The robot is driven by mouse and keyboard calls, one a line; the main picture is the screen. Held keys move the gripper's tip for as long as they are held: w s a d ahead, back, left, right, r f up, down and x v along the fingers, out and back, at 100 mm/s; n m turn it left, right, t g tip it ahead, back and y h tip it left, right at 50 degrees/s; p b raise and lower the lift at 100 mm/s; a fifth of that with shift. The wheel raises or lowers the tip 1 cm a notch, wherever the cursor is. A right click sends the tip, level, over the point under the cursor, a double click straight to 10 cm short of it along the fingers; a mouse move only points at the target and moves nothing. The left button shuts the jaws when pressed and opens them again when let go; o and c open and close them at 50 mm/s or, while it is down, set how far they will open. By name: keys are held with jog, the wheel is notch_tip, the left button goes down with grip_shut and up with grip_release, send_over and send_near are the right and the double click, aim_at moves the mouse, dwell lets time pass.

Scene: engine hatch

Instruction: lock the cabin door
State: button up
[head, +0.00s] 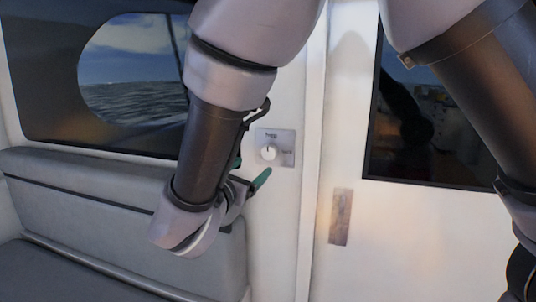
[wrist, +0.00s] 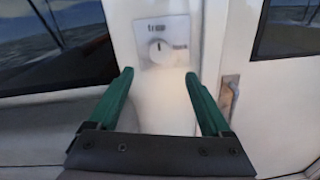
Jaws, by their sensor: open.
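The cabin door (head: 400,235) is white with a dark window and stands on the right in the head view. A metal plate (head: 340,217) is set near its left edge. A round white knob (head: 268,152) sits on a small square panel (head: 288,158) on the wall left of the door. The knob also shows in the wrist view (wrist: 158,51), above and beyond the fingertips. My gripper (wrist: 158,75) is open with two green fingers and nothing between them. In the head view one green finger shows just below the knob; my arm hides most of the gripper.
A grey padded bench (head: 80,200) runs along the left wall under a window (head: 130,70) onto the sea. A white door frame post (head: 311,150) stands between the knob panel and the door. The wall around the panel is bare.

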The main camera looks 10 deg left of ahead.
aim_at(267, 153)
jog(key=w, duration=0.7)
jog(key=w+d, duration=0.1)
jog(key=w, duration=0.2)
jog(key=shift+w+d, duration=0.1)
jog(key=shift+w, duration=0.15)
grip_shut()
